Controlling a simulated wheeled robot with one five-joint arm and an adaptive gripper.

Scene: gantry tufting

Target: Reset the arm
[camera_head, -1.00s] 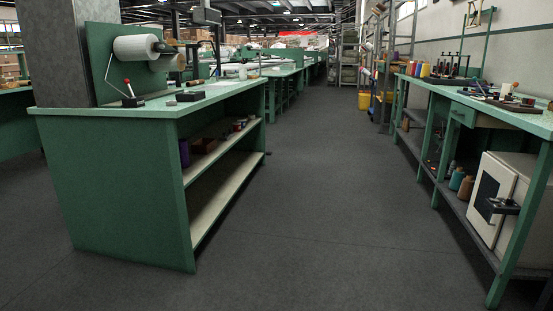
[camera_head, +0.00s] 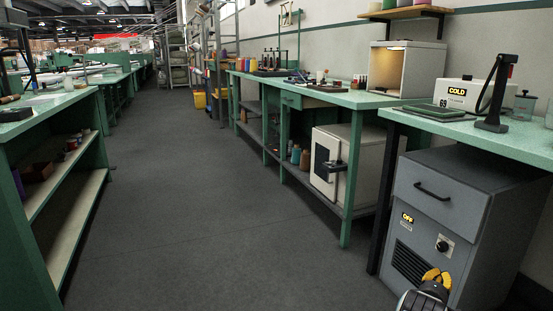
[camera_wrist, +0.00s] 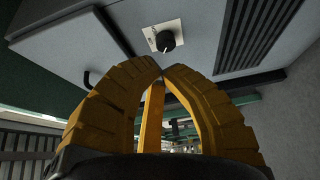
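My gripper (camera_head: 436,276) shows at the bottom right of the head view, with yellow fingers and a dark body. It is in front of a grey cabinet (camera_head: 462,215) with a drawer, an "OFF" label and a black knob (camera_head: 443,244). In the wrist view the yellow fingers of my gripper (camera_wrist: 162,68) curve inward and their tips meet, with nothing seen between them. Beyond the fingers, the wrist view shows the knob (camera_wrist: 166,41) on its pale plate. The fingertips look apart from the cabinet, but the exact gap is unclear. Most of my arm is out of view.
A green bench (camera_head: 520,140) above the cabinet holds a white "COLD" box (camera_head: 462,95) and a black stand (camera_head: 494,105). A longer bench (camera_head: 385,99) runs behind, with a white cabinet (camera_head: 330,158) below. A shelved table (camera_head: 60,100) stands left. The floor between is clear.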

